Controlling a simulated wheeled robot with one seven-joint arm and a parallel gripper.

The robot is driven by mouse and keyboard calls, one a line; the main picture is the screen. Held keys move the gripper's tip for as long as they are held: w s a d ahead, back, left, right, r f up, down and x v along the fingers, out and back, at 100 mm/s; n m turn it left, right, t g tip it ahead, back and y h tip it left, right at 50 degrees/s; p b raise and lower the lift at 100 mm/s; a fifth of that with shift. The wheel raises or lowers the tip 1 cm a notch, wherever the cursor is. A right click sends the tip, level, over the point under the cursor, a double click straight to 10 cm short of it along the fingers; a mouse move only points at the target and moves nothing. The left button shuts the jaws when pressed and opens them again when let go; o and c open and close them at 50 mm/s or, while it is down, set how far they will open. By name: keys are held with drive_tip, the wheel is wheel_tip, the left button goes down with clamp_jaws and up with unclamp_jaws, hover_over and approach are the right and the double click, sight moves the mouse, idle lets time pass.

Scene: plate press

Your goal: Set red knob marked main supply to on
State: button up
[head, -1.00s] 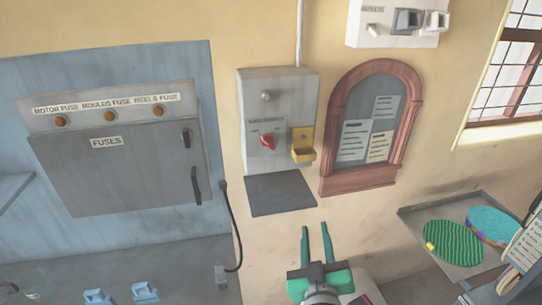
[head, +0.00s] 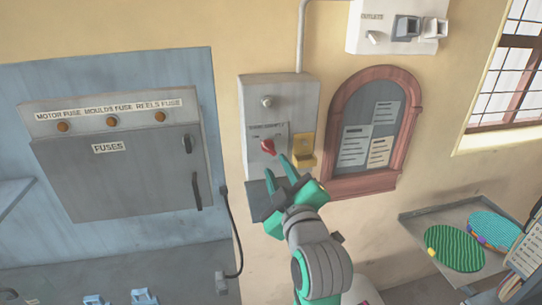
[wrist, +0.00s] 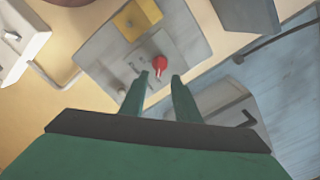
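The red knob (head: 268,145) sits on the front of a grey switch box (head: 282,92) on the wall, under a small label too blurred to read fully. It also shows in the wrist view (wrist: 159,64). My gripper (head: 277,167) is open, with its two green fingers reaching up toward the box just below the knob. In the wrist view the fingertips (wrist: 160,76) are spread at the near side of the knob, and nothing is between them. I cannot tell whether they touch it.
A yellow hasp-like piece (head: 304,155) is on the box right of the knob. A dark plate (head: 258,200) is under the box. A red-framed notice board (head: 411,145) hangs to the right, and a grey fuse cabinet (head: 130,175) to the left.

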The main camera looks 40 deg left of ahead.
sight(270, 151)
drive_tip(key=x, duration=0.7)
clamp_jaws()
